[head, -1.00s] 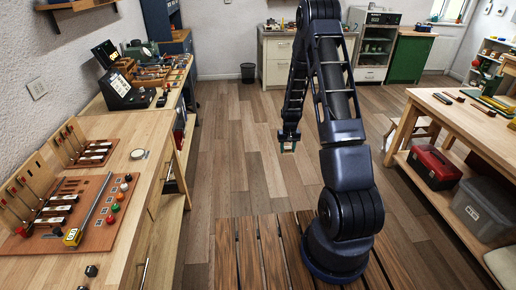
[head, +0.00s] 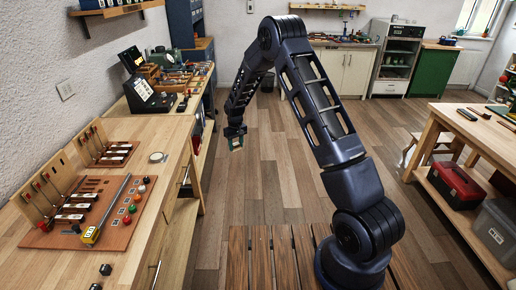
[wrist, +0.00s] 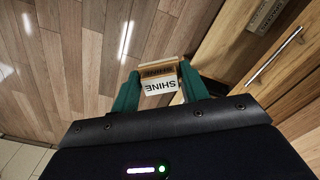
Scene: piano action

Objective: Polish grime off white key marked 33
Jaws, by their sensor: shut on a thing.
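My gripper (head: 236,137) hangs over the floor, right of the long bench, in the head view. It is shut on a small block marked SHINE (wrist: 160,86), with a white face and a tan and dark edge. In the wrist view the block sits between my green fingers. White keys (head: 75,208) lie on the brown board on the bench, well left of my gripper. More white keys (head: 118,149) are on a board behind it. The number on any key is too small to read, so I cannot tell which is 33.
A round disc (head: 157,157) lies near the bench edge. A black device (head: 148,98) stands farther back.

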